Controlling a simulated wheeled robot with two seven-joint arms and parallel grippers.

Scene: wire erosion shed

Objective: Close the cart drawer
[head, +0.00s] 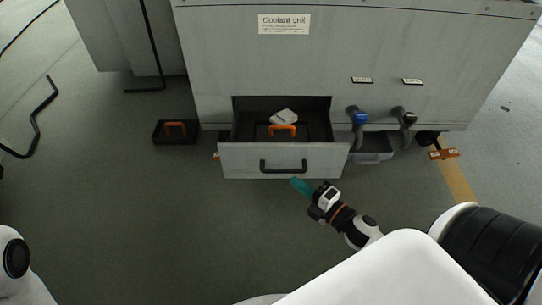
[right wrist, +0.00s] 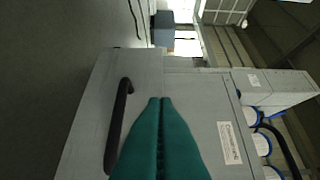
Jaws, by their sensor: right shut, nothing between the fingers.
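The cart drawer (head: 232,161) is a grey drawer low in the front of the coolant unit, and it stands pulled out. Its black bar handle (head: 284,166) is on the front panel. Inside lie an orange-handled black item (head: 283,128) and a pale lump (head: 284,115). My right gripper (head: 296,184) has teal fingers, shut and empty, just in front of the drawer front, below and right of the handle's middle. In the right wrist view the shut fingers (right wrist: 160,105) point at a grey panel with a black handle (right wrist: 118,125) to their left. I cannot tell whether they touch. My left gripper is out of view.
The coolant unit (head: 350,40) carries a blue-handled valve (head: 360,118) and a black-handled valve (head: 405,117) above a grey tray (head: 372,155). A black box with an orange handle (head: 175,131) sits on the floor left of the drawer. Floor in front is clear.

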